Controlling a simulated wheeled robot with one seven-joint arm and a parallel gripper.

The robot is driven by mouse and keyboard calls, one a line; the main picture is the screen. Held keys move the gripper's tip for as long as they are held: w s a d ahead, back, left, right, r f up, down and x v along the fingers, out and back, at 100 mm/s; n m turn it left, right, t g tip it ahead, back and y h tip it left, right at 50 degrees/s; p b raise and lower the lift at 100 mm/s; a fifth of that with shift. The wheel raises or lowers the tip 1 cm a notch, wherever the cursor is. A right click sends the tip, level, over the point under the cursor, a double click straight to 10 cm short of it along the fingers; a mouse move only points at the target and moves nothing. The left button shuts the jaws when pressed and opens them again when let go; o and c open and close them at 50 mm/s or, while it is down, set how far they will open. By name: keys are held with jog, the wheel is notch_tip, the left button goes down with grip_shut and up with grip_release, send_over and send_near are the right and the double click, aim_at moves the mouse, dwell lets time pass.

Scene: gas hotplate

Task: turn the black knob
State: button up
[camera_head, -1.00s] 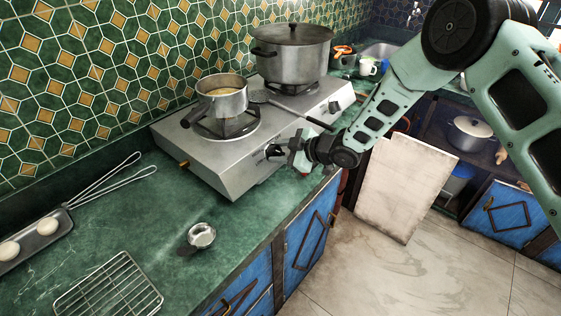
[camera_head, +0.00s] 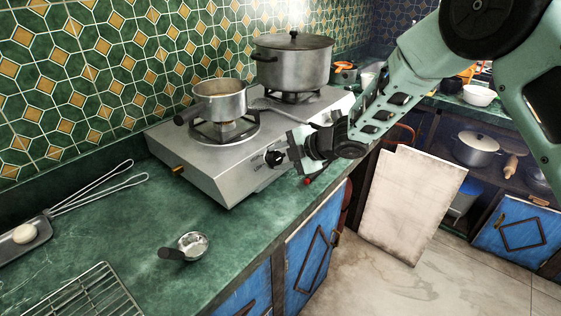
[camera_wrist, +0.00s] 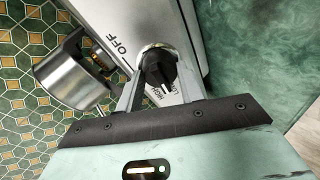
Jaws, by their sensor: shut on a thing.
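The black knob (camera_head: 273,157) is on the front face of the silver gas hotplate (camera_head: 205,165), at its near end. In the wrist view the knob (camera_wrist: 158,70) sits between my two fingers, with OFF printed on the panel above left of it and more lettering partly hidden below. My gripper (camera_head: 285,155) is at the knob from the front right, shut on it; its fingers (camera_wrist: 157,80) flank the knob in the wrist view. The knob's exact turn is hard to read.
A small saucepan (camera_head: 220,102) stands on the near burner and a large lidded pot (camera_head: 293,65) on the far one. A slotted utensil lies between them. A small metal cup (camera_head: 193,244) and a wire rack (camera_head: 88,295) are on the green counter (camera_head: 135,225).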

dwell(0.4)
jog(key=o, duration=1)
jog(key=b+v, duration=0.1)
jog(key=v, duration=1.6)
jog(key=shift+s+r, duration=0.2)
